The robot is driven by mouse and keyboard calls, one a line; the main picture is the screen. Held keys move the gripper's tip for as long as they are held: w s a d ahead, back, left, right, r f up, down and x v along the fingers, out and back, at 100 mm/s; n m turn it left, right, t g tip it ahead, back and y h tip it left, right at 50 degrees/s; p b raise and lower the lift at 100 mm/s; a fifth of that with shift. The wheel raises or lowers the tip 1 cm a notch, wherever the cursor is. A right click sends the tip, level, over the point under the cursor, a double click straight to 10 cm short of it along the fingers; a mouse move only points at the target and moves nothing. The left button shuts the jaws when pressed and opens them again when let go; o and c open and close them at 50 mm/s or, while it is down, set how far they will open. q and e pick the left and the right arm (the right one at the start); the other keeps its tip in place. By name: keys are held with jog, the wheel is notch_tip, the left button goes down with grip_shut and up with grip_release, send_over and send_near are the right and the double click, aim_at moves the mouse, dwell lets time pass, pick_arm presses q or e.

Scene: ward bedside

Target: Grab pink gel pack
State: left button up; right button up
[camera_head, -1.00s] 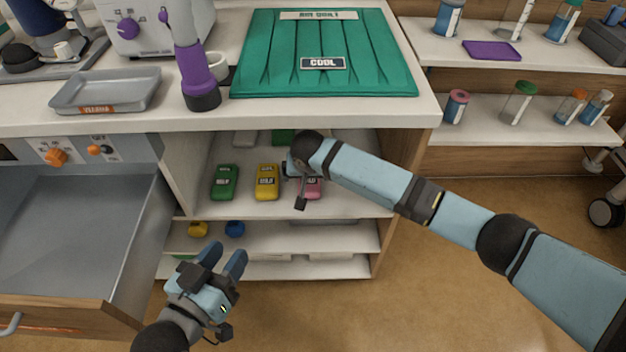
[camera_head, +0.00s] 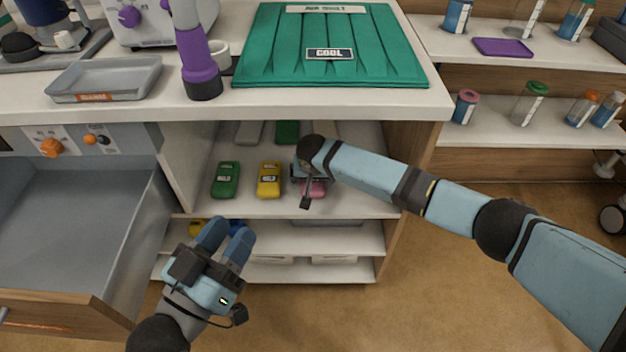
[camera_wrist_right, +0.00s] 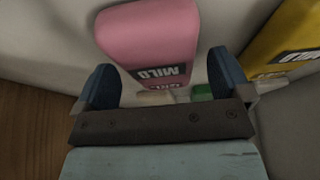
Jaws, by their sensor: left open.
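The pink gel pack (camera_head: 314,189) lies on the upper shelf of the open cabinet, partly hidden by my right arm. In the right wrist view the pink pack (camera_wrist_right: 150,40) shows a dark label reading MILD. My right gripper (camera_wrist_right: 165,82) is open, with its fingers spread and the pack just ahead of the gap between them. I cannot tell whether a finger touches it. In the head view the right gripper is mostly hidden behind its own wrist. My left gripper (camera_head: 226,234) is open and empty, low in front of the cabinet's lower shelves.
A yellow pack (camera_head: 269,180) and a green pack (camera_head: 226,180) lie left of the pink one; the yellow (camera_wrist_right: 285,45) is close by in the wrist view. The counter (camera_head: 400,102) overhangs the shelf. An open drawer (camera_head: 70,225) stands at left.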

jog(key=c, duration=1)
